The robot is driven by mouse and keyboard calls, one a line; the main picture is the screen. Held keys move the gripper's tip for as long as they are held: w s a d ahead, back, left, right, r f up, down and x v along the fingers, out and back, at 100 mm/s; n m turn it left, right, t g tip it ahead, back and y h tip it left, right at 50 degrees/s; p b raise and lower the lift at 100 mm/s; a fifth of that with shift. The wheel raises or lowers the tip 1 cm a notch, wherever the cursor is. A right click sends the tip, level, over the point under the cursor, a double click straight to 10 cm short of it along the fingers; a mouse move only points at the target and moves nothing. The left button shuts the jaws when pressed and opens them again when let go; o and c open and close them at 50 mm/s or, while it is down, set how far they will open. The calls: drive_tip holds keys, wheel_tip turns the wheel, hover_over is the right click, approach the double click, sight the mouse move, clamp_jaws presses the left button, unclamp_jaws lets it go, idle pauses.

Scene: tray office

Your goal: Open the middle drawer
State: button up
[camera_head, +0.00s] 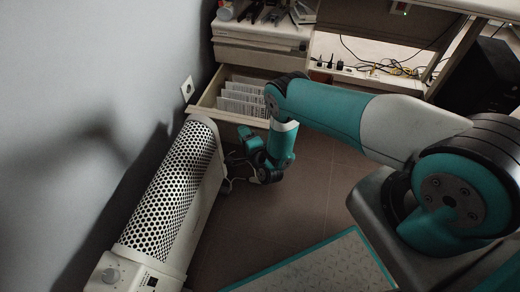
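My arm reaches across from the right and bends down in front of the open drawer's right part. My gripper (244,177) is low in front of the drawer, seemingly apart from its front. Its fingers are dark and too small to tell whether they are open or shut.
A white perforated heater (172,192) stands along the left wall, close to the drawer's left side. Cables (385,68) and a black computer case (486,78) are at the back right. Bare floor (310,200) lies before the drawer.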

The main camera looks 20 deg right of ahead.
drive_tip(key=s+d+p, duration=0.1)
drive_tip(key=s+p, duration=0.1)
drive_tip(key=s, duration=1)
drive_tip(key=shift+d, duration=0.1)
